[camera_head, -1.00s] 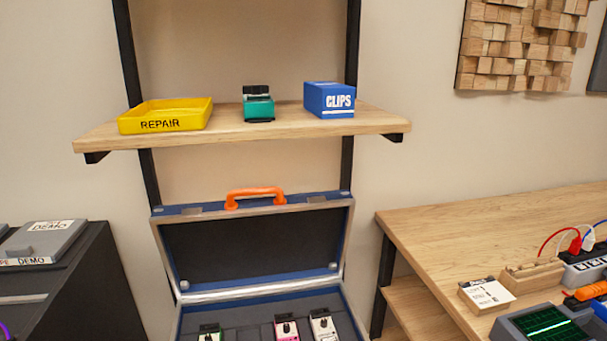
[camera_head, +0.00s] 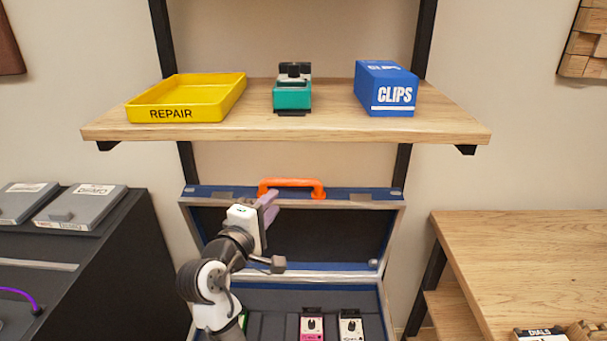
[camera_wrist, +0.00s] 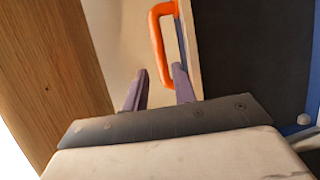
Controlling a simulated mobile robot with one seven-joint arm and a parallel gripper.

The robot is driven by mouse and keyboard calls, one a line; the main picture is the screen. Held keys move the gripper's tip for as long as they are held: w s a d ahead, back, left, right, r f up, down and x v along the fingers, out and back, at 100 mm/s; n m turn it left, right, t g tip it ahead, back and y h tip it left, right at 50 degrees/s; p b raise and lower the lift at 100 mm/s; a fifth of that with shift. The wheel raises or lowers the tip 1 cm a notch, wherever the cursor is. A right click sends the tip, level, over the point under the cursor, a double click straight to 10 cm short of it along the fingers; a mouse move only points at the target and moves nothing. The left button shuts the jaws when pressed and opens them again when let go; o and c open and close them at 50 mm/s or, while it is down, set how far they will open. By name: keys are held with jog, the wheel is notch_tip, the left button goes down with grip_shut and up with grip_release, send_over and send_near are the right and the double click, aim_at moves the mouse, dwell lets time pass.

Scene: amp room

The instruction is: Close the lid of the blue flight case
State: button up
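The blue flight case stands open below the shelf, its lid (camera_head: 330,236) raised upright with a dark lining. An orange handle (camera_head: 291,186) sits on the lid's top edge. My gripper (camera_head: 268,204) is in front of the lid, just below and left of the handle. In the wrist view my gripper's two purple fingers (camera_wrist: 158,88) are apart with nothing between them, and the orange handle (camera_wrist: 158,38) lies beyond them, close to the fingertips. The case's lower part (camera_head: 275,300) holds a pink pedal (camera_head: 311,326) and a white pedal (camera_head: 351,326); my arm hides its left side.
A wooden shelf (camera_head: 300,131) overhangs above the lid, carrying a yellow REPAIR tray (camera_head: 190,98), a green pedal (camera_head: 292,95) and a blue CLIPS box (camera_head: 386,90). A dark cabinet (camera_head: 100,255) stands left, a wooden table (camera_head: 520,250) right.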

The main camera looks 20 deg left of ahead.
aim_at(294, 192)
jog(key=w, duration=0.4)
jog(key=w+d+p, duration=0.1)
jog(key=w, duration=0.3)
jog(key=w+p, duration=0.1)
jog(key=w, duration=0.3)
jog(key=shift+d, duration=0.15)
grip_shut()
